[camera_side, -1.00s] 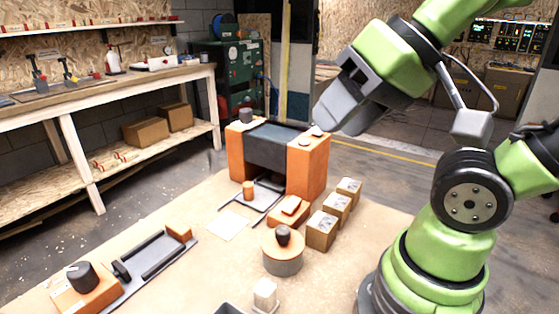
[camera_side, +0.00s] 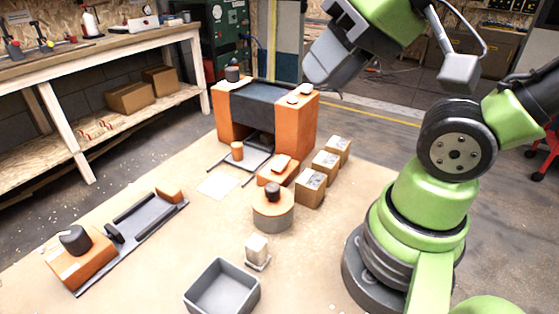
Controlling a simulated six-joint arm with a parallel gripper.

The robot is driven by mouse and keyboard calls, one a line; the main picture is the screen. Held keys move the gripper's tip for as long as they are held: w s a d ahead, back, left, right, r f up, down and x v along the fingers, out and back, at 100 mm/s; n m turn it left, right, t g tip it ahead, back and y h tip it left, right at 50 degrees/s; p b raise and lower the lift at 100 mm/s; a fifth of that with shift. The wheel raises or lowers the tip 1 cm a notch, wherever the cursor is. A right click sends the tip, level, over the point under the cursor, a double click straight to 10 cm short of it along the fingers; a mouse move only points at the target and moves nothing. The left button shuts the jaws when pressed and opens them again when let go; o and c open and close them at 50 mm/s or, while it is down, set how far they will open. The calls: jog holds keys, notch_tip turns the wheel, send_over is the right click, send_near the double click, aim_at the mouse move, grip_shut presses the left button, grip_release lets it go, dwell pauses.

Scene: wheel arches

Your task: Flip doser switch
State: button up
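An orange arch-shaped machine (camera_side: 229,112) with a dark grey panel across its front stands at the back of the work table. On top of its right pillar are a small pale part (camera_side: 306,89) and a low light-topped part (camera_side: 293,100). A dark round knob (camera_side: 232,74) sits on the left pillar. I cannot tell for sure which part is the doser switch. My gripper (camera_side: 314,80) hangs just above and beside the right pillar's top, near the small pale part. Its fingers look close together and blurred in outline; I cannot tell whether they are open or touch anything.
Several cardboard-coloured blocks (camera_side: 311,187) stand right of a low orange box (camera_side: 279,171). A round orange-topped drum (camera_side: 273,212) with a dark knob, a grey tray (camera_side: 222,290) and a grey rail unit (camera_side: 145,228) are nearer.

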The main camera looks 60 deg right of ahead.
jog(key=shift+w+d, duration=0.1)
jog(key=shift+w, duration=0.1)
jog(key=c, duration=0.4)
jog(key=w+d+f+g+h, duration=0.1)
jog(key=w, duration=0.2)
jog(key=w+d+f+n+g, duration=0.1)
jog(key=w+d, duration=0.1)
jog(key=w+d+f+g+h, duration=0.1)
jog(key=w+d, duration=0.1)
jog(key=w, duration=0.1)
jog(key=shift+w+d+f+n+g+h, duration=0.1)
jog(key=shift+w+d+n+g+h, duration=0.1)
jog(key=shift+w+n+g+h, duration=0.15)
grip_shut()
jog(key=w+d+f+n+g+h, duration=0.1)
jog(key=w+d+f+n+g, duration=0.1)
jog(key=w+d+f, duration=0.4)
notch_tip(320, 180, down, 3)
jog(key=shift+d+r+g+h, duration=0.15)
jog(key=shift+d+g+h, duration=0.15)
jog(key=shift+g, duration=0.45)
